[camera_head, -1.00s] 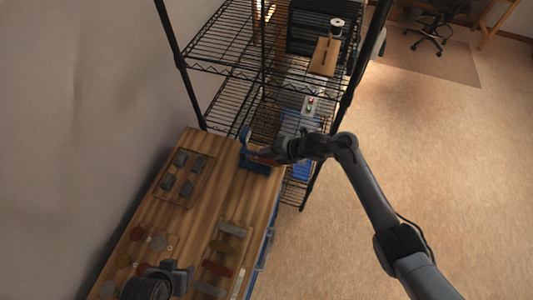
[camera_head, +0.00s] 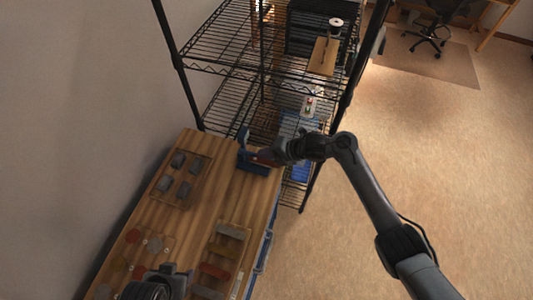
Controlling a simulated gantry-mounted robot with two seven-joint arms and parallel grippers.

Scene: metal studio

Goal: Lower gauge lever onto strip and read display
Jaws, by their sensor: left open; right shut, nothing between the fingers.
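The gauge (camera_head: 244,140) is a small blue device with an upright part on a dark blue base, at the far end of the wooden bench. My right gripper (camera_head: 262,157) is shut and empty, its tip right at the gauge and covering part of it; I cannot tell whether it touches the lever. The lever and display are too small to make out. Several strips, among them a grey strip (camera_head: 231,231) and a red strip (camera_head: 214,271), lie in a rack at the bench's right side. My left gripper (camera_head: 176,270) is open over the near end.
A wooden tray (camera_head: 207,166) with several grey blocks lies on the bench's left. Coloured discs (camera_head: 133,236) lie nearer. A black wire shelf (camera_head: 217,65) stands behind the bench. Bare bench (camera_head: 252,205) lies between the tray and the right edge.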

